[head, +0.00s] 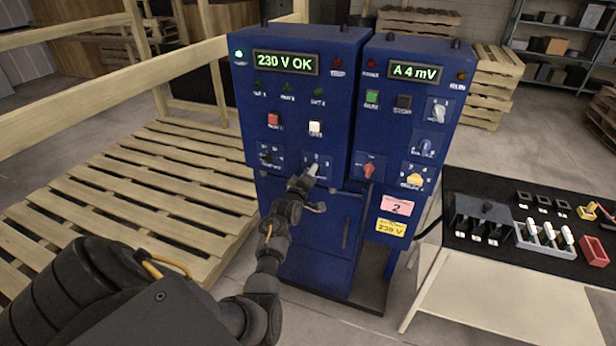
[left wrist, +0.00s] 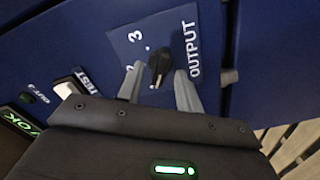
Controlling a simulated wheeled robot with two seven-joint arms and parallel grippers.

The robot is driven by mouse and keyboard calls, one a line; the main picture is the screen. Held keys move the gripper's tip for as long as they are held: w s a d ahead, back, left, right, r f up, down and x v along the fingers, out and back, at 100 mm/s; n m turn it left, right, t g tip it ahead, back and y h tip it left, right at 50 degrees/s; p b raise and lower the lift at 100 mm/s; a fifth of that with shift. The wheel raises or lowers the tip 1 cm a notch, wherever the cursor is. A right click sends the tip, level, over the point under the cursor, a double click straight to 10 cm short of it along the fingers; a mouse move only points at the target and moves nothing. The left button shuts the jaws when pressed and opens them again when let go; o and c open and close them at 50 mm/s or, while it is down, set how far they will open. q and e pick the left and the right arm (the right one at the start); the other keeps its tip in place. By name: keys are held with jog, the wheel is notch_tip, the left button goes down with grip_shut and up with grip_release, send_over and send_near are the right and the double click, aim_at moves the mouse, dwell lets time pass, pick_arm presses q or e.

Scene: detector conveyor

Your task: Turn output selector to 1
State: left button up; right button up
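The output selector is a black knob (left wrist: 160,62) on a blue plate (left wrist: 138,38) lettered OUTPUT, with a 3 and a partly covered 2 visible in the left wrist view. The 1 is hidden there. A pale mark shows on the knob's lower end; I cannot tell for certain which number it points to. My left gripper (left wrist: 160,80) has its two grey fingers on either side of the knob, with gaps visible. In the head view my left gripper (head: 311,171) is at the selector plate (head: 318,158), low on the left blue cabinet, and covers the knob. My right gripper is not in view.
The left cabinet's display (head: 285,63) reads 230 V OK; the right one (head: 414,72) reads A 4 mV. A red knob (head: 369,170) and a yellow knob (head: 415,180) are to the right. Pallets (head: 130,190) lie left; a black-topped table (head: 510,265) stands right.

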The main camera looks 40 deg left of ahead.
pick_arm(q)
jog(key=b+v, duration=0.2)
jog(key=v, duration=0.8)
jog(key=shift+s, duration=0.35)
jog(key=shift+d, duration=0.15)
